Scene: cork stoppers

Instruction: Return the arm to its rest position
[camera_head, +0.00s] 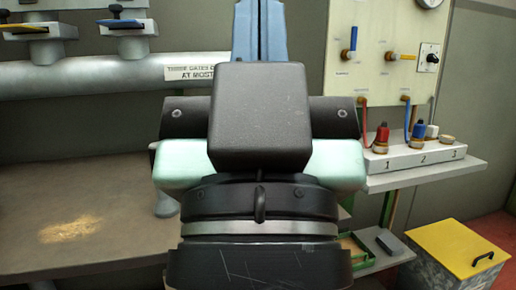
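My arm (260,115) fills the middle of the head view, with a black block above a pale green section and a dark round joint with a grey band. It looks folded close to the camera. I cannot make out my gripper or its fingers, so whether it is open or shut does not show. The arm hides the centre of the bench and part of the pipe behind it.
A grey bench (110,225) with a tan crumbly patch (70,229) lies left, below a thick pipe (80,78). At right, a numbered block (415,157) holds red and blue stoppered pieces on a shelf. A yellow-lidded bin (455,247) stands lower right.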

